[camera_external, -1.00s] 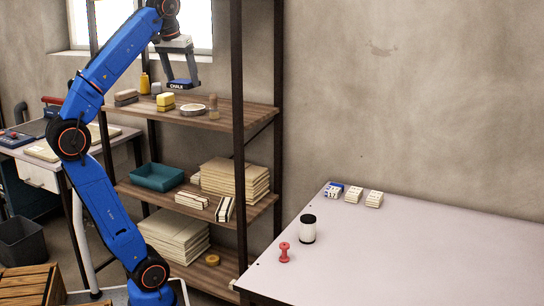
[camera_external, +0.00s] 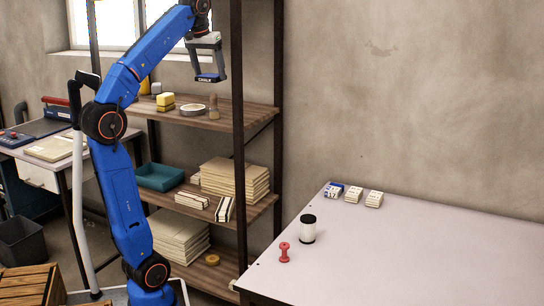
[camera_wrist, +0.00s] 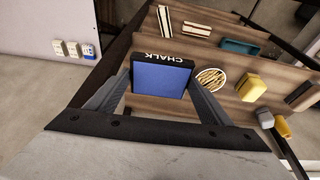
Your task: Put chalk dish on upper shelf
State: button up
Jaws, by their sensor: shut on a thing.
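The chalk dish is a blue tray with a dark rim marked CHALK (camera_external: 207,78); in the wrist view (camera_wrist: 160,78) it sits between the fingers. My gripper (camera_external: 207,68) is shut on it and holds it level in the air above the upper shelf (camera_external: 250,115), near that shelf's right part. In the wrist view the gripper (camera_wrist: 158,82) has one finger on each side of the dish. The upper shelf is brown wood and its right part is bare.
On the upper shelf stand a round dish of sticks (camera_external: 193,110), a small brown bottle (camera_external: 214,107) and a yellow block (camera_external: 165,102). The shelf's dark front post (camera_external: 238,140) is close to the right. A teal bin (camera_external: 160,177) and stacked boards (camera_external: 236,180) fill the shelf below.

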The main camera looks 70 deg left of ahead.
jog(key=w+a+f, duration=0.3)
jog(key=w+a, duration=0.4)
jog(key=a, duration=0.2)
jog(key=w+a+f, duration=0.4)
jog(key=w+a, duration=0.3)
jog(key=a, duration=0.3)
jog(key=shift+s+d+f, duration=0.1)
jog(key=shift+f, duration=2.4)
jog(key=shift+s+d+f, duration=0.1)
jog(key=shift+f, duration=2.4)
jog(key=shift+f, duration=0.15)
jog(key=o, duration=1.2)
jog(key=shift+a, duration=0.1)
